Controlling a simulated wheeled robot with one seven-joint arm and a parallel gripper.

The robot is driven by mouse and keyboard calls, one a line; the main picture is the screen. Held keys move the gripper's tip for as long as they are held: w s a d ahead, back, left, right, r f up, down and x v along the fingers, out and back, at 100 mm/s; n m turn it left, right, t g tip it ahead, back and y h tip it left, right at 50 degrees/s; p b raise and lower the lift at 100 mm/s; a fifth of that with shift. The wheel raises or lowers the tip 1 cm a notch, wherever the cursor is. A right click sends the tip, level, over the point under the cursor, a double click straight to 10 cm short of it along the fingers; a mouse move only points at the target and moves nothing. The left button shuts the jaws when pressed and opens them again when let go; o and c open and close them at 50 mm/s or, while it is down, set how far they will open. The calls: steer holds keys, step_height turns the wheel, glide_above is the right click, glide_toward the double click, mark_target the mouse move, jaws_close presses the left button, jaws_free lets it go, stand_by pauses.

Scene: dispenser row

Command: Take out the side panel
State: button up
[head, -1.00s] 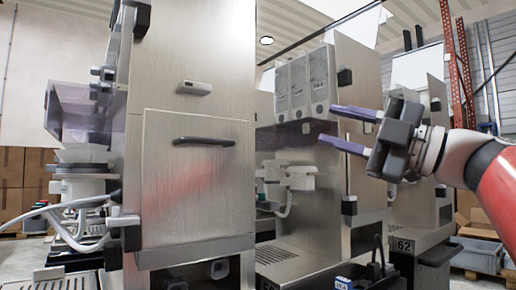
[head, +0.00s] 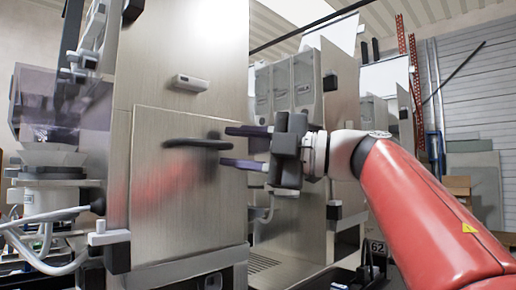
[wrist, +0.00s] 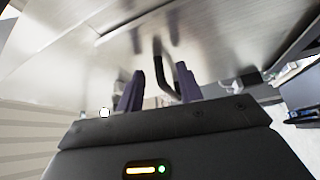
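The side panel (head: 150,200) is a square metal plate set in the side of the nearest dispenser, with a dark bar handle (head: 196,143) near its top. My gripper (head: 232,147) is at the handle's right end, its two purple fingers spread above and below the handle's level. In the wrist view the handle (wrist: 163,75) shows between the two fingers (wrist: 158,88). The fingers are apart, and I see no closing on the handle. The panel sits flush in the dispenser's side.
The dispenser (head: 190,45) carries a small latch-like block (head: 190,82) above the panel. A second dispenser (head: 295,90) stands behind my gripper. A hose and a white valve body (head: 55,195) are at the left. A wall and boxes (head: 458,186) are at the right.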

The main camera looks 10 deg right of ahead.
steer(key=shift+a, duration=0.15)
steer(key=shift+c, duration=0.5)
jaws_close()
steer(key=shift+r, duration=0.25)
